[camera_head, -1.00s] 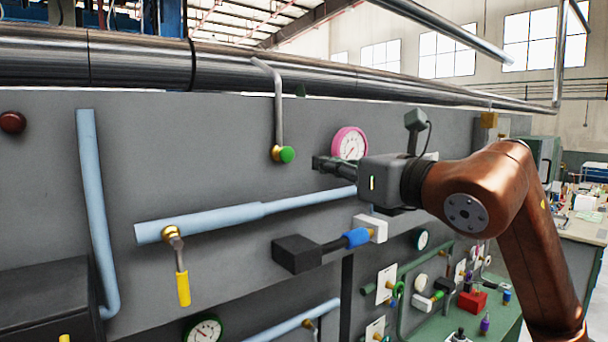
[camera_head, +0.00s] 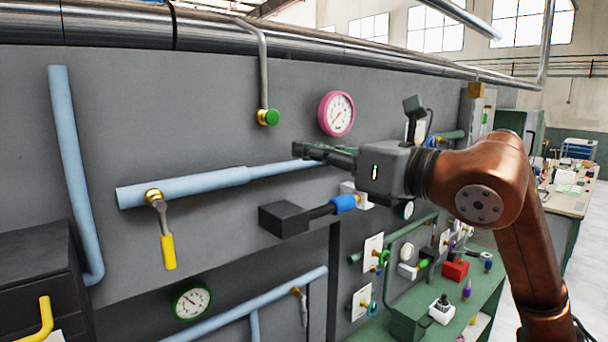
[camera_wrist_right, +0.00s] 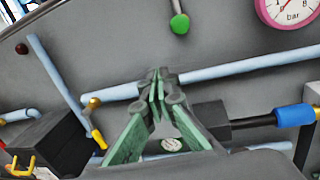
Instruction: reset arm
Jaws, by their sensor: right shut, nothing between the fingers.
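My right gripper (camera_head: 298,151) reaches in from the right in front of the grey panel. In the right wrist view its green-grey fingers (camera_wrist_right: 158,76) are together with nothing between them. It is below and left of the pink-rimmed gauge (camera_head: 336,113) and overlaps the right end of the light blue horizontal pipe (camera_head: 210,184). I cannot tell whether it touches the pipe. My left gripper is not in view.
A yellow-handled valve (camera_head: 167,250) hangs at the pipe's left. A black block with a blue-collared rod (camera_head: 285,219) juts out below the gripper. A green knob (camera_head: 268,117) is above left. A green bench (camera_head: 475,292) with small parts stands lower right.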

